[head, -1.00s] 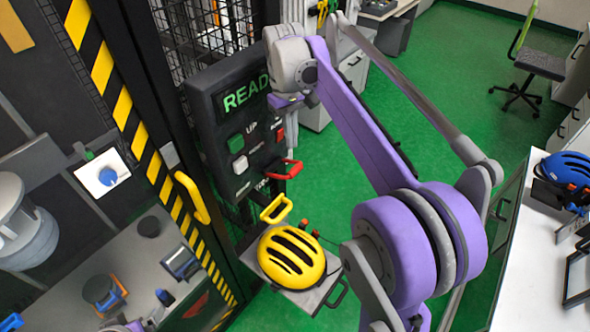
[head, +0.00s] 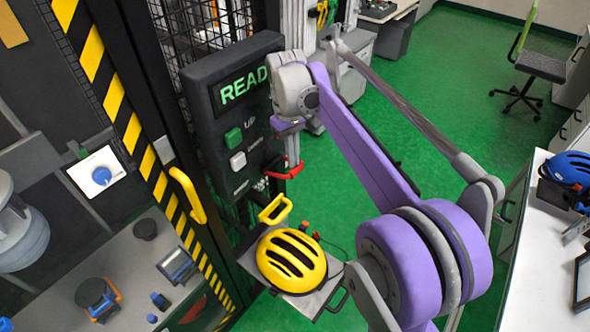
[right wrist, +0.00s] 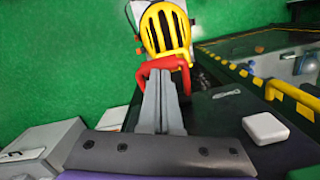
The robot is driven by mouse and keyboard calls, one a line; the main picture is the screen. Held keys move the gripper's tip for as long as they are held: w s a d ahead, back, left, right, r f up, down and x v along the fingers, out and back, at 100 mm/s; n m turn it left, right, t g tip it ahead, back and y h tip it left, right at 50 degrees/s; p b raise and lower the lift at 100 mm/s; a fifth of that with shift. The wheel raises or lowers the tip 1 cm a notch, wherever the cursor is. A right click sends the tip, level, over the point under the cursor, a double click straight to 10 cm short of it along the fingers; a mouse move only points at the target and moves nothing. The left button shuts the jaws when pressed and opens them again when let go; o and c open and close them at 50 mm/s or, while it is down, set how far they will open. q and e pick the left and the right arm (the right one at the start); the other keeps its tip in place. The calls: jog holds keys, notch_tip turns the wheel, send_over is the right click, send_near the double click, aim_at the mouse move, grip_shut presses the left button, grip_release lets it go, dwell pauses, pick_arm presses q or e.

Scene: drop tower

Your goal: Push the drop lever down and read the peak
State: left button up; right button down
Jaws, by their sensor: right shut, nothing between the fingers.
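The drop lever is a red U-shaped handle (head: 283,174) at the lower right of the black control panel (head: 205,95). My right gripper (head: 294,163) is shut and empty, its fingers pointing down at the handle. In the right wrist view the closed fingertips (right wrist: 160,74) overlap the red handle (right wrist: 162,65); I cannot tell if they touch. The panel display (head: 244,86) shows green letters "READ", with any further text hidden behind my right arm. No peak number is visible. My left gripper is not in view.
A yellow helmet (head: 291,260) sits on a small tray below the lever, beside a yellow handle (head: 274,209). Green (head: 234,138) and white (head: 238,161) buttons are on the panel. A yellow-black striped frame (head: 135,138) stands left. Green floor is open behind my arm.

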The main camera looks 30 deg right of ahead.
jog(key=shift+w, duration=0.1)
jog(key=shift+f+b, duration=1.05)
jog(key=shift+f, duration=1.15)
jog(key=w, duration=0.1)
jog(key=w+r+p, duration=0.1)
jog(key=shift+w+r+p, duration=0.15)
jog(key=shift+w+p, duration=0.15)
